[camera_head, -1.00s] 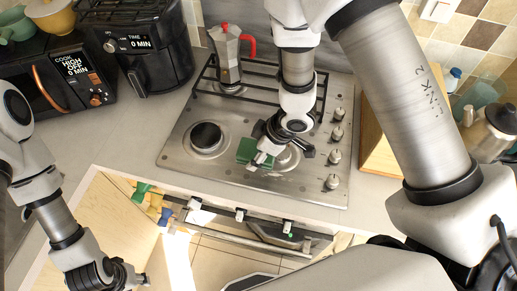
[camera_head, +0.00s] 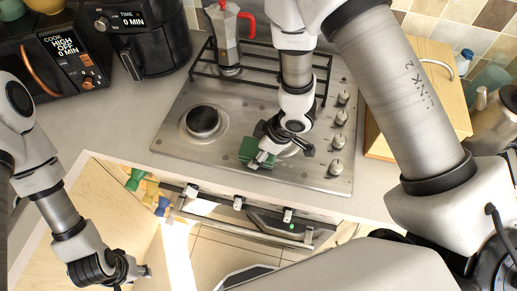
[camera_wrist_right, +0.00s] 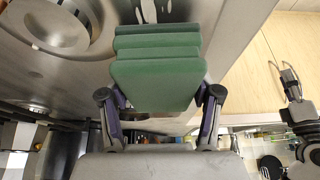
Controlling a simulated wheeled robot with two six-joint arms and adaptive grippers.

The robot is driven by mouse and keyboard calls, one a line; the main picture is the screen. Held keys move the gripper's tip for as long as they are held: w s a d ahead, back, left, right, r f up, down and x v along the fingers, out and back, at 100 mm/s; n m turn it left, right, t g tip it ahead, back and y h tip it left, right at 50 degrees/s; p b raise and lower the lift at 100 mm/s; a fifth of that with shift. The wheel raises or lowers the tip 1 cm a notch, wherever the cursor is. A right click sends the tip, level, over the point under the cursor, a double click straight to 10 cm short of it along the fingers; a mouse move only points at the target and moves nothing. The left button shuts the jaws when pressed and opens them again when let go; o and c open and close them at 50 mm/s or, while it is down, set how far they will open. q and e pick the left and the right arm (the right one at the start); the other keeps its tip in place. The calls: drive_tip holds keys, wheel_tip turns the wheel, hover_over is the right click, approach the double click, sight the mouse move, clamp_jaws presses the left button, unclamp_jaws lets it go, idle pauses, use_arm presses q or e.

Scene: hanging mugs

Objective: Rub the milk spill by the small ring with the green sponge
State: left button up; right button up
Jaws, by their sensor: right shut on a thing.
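The green sponge (camera_head: 250,150) is over the front middle of the steel hob (camera_head: 225,158), and it fills the upper middle of the right wrist view (camera_wrist_right: 158,72). My right gripper (camera_wrist_right: 160,98) is shut on the green sponge, with one finger at each side. In the head view the right gripper (camera_head: 275,150) hides part of the sponge and the front right ring (camera_head: 290,150). Whitish streaks (camera_wrist_right: 150,10) show just beyond the sponge in the wrist view; I cannot tell whether they are milk or glare. My left gripper (camera_head: 135,272) hangs low at the left, its fingers unclear.
A moka pot (camera_head: 226,40) stands on the back grate. Knobs (camera_head: 338,145) line the hob's right side. A wooden box (camera_head: 425,95) stands further right.

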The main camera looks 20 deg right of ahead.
sight(271, 156)
drive_tip(key=shift+f+b, duration=0.45)
drive_tip(key=shift+f, duration=0.15)
idle(0.3)
drive_tip(key=s+d+b, duration=0.1)
drive_tip(key=d+b, duration=0.1)
drive_tip(key=shift+s+d, duration=0.35)
drive_tip(key=shift+s+d+r, duration=0.1)
drive_tip(key=shift+d, duration=0.1)
drive_tip(key=shift+a, duration=0.1)
